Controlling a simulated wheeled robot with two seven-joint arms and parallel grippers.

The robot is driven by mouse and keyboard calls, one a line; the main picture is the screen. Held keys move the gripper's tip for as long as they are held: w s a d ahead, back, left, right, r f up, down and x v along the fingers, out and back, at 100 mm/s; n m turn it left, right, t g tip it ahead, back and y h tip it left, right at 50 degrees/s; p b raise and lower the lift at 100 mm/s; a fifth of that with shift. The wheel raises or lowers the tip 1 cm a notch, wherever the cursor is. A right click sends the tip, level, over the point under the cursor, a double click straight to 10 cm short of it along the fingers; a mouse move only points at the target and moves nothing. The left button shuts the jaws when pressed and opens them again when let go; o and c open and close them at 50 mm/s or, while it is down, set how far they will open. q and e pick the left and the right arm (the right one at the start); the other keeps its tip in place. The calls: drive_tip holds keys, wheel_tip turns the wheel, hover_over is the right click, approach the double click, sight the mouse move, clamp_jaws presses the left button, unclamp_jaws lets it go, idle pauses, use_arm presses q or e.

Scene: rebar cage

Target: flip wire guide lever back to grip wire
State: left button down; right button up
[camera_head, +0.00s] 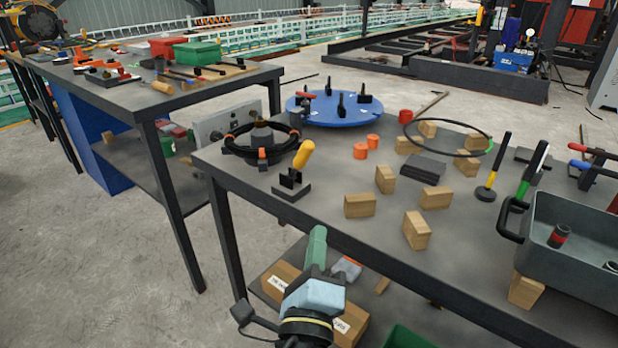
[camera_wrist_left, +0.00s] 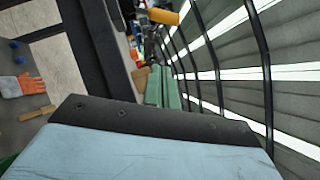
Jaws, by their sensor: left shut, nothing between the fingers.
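The wire guide lever has a yellow handle (camera_head: 303,154) that rises tilted to the right from a black base (camera_head: 291,191) at the left front of the work table. A black coil of wire (camera_head: 262,155) with orange clips lies just behind it. My left gripper (camera_head: 317,236) has green fingers that are shut and empty. It is in front of the table's front edge, below and apart from the lever. In the left wrist view the shut fingers (camera_wrist_left: 163,87) point towards a yellow handle (camera_wrist_left: 163,17) at the top. My right gripper is not in view.
The work table (camera_head: 330,208) holds several wooden blocks (camera_head: 359,206), a blue turntable (camera_head: 335,110) and a grey bin (camera_head: 575,235) at the right. A lower shelf with a cardboard box (camera_head: 281,279) lies near my left arm. Another table (camera_head: 120,95) stands at the left.

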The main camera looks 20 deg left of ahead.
use_arm(q)
approach(300, 162)
drive_tip(key=w+d, duration=0.2)
drive_tip(key=w, duration=0.1)
drive_tip(key=w+d, duration=0.1)
drive_tip(key=w, duration=0.1)
drive_tip(key=shift+w+d+r, duration=0.1)
drive_tip(key=shift+w+d, duration=0.1)
drive_tip(key=shift+w, duration=0.05)
drive_tip(key=shift+w+a+r+p, duration=0.25)
drive_tip(key=shift+a+r, duration=0.05)
drive_tip(key=shift+a, duration=0.15)
drive_tip(key=shift+w+a+r+p, duration=0.2)
drive_tip(key=shift+w+a+r, duration=0.05)
drive_tip(key=shift+a, duration=0.2)
drive_tip(key=shift+w+a+r, duration=0.2)
drive_tip(key=shift+w+a, duration=0.05)
drive_tip(key=shift+a, duration=0.15)
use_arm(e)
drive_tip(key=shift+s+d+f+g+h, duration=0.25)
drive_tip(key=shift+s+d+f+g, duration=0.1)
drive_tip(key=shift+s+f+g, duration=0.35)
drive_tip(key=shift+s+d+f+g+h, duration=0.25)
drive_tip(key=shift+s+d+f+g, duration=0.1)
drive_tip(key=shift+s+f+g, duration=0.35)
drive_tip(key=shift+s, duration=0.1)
